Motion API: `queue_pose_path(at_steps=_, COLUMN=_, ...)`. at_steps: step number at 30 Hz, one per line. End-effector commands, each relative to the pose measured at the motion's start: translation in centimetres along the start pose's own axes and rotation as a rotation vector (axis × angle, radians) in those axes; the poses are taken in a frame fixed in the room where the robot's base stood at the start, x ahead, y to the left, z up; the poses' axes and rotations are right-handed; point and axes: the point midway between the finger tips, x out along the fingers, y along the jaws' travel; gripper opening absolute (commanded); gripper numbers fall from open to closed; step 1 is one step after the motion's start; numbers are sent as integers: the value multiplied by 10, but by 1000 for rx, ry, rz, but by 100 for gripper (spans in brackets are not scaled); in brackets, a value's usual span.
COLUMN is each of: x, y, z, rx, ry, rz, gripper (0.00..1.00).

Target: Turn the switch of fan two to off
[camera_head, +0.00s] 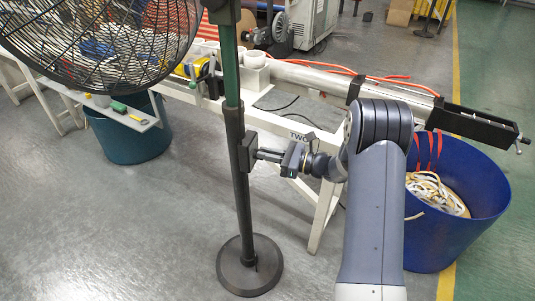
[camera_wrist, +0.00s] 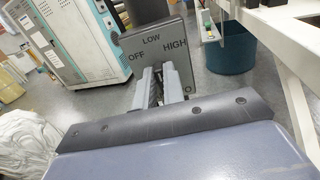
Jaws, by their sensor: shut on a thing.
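The fan (camera_head: 110,40) stands at the left on a dark pole (camera_head: 240,170) with a round base (camera_head: 250,268). Its switch box (camera_head: 248,150) is on the pole, facing my arm. My gripper (camera_head: 264,155) reaches the box from the right. In the wrist view its fingers (camera_wrist: 161,78) are close together against the plate, shut on the switch knob. The fingers hide the knob, so I cannot tell which word it points to.
A white-framed bench (camera_head: 325,205) marked TWO stands behind my gripper, with a long metal tube (camera_head: 310,78) along it. A blue bin (camera_head: 455,230) with tape is at the right; a teal bin (camera_head: 130,135) is at the left. The front floor is clear.

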Motion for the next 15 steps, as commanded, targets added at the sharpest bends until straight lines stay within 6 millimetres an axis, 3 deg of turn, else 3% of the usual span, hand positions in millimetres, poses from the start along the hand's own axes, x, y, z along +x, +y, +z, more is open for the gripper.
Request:
queue_pose_path(at_steps=8, x=0, y=1, z=-4, rx=-84, ry=0, rz=0, gripper=0)
queue_pose_path(at_steps=15, x=0, y=3, z=-6, rx=-259, ry=-1, rz=1, gripper=0)
